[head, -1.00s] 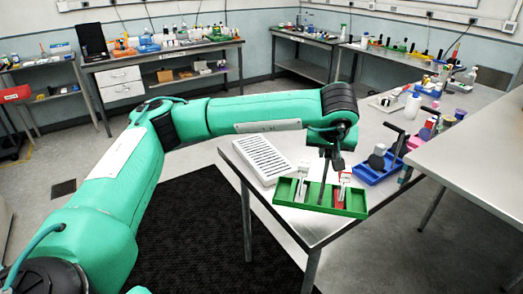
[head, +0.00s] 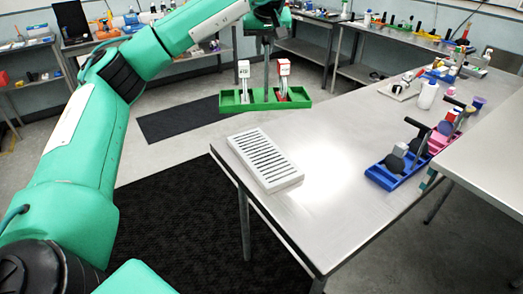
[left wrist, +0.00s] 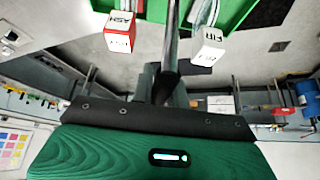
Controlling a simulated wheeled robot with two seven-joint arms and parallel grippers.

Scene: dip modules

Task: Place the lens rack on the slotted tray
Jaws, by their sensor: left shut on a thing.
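The lens rack, a green open tray with an upright handle (head: 240,107), is held in the air by my left gripper (head: 266,38). It also shows at the top of the left wrist view (left wrist: 245,12). It carries a white-topped piece (head: 244,82) and a red-and-white piece (head: 283,80). My left gripper is shut on the dark handle (left wrist: 171,50) between them. The slotted tray (head: 284,186), white with a row of dark slots, lies empty on the table's left end, nearer than the rack and apart from it. My right gripper is out of view.
The metal table (head: 340,200) is clear around the slotted tray. A blue rack (head: 383,178) and a pink rack (head: 440,140) stand at its right side. A white bottle (head: 427,95) stands farther back. Another table (head: 495,150) borders on the right.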

